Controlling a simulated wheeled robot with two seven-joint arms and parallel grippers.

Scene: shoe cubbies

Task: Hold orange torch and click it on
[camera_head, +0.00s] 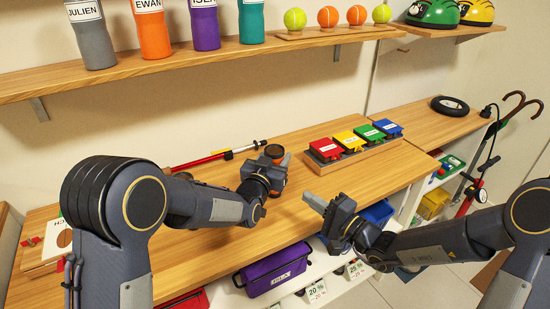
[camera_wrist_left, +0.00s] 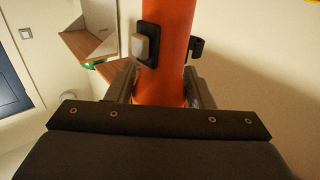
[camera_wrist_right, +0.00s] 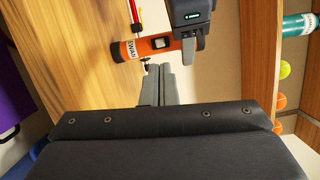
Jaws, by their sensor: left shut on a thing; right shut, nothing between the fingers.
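The orange torch (camera_wrist_left: 168,65) is upright between the fingers of my left gripper (camera_wrist_left: 160,88), which is shut on it. In the head view my left gripper (camera_head: 272,165) hides most of the torch (camera_head: 279,180), above the counter's back half. A pale button on a black plate (camera_wrist_left: 146,46) shows on the torch's side. The right wrist view shows the torch (camera_wrist_right: 180,44), its EWAN label and its switch. My right gripper (camera_head: 313,203) is shut and empty, apart from the torch, lower and to the right; its fingers (camera_wrist_right: 163,82) point towards the torch's side.
The wooden counter (camera_head: 330,215) carries a rack of coloured boxes (camera_head: 355,141) to the right and a red pole (camera_head: 200,160) behind my left arm. An upper shelf (camera_head: 200,65) holds bottles and balls. A purple bag (camera_head: 275,272) sits below the counter's front edge.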

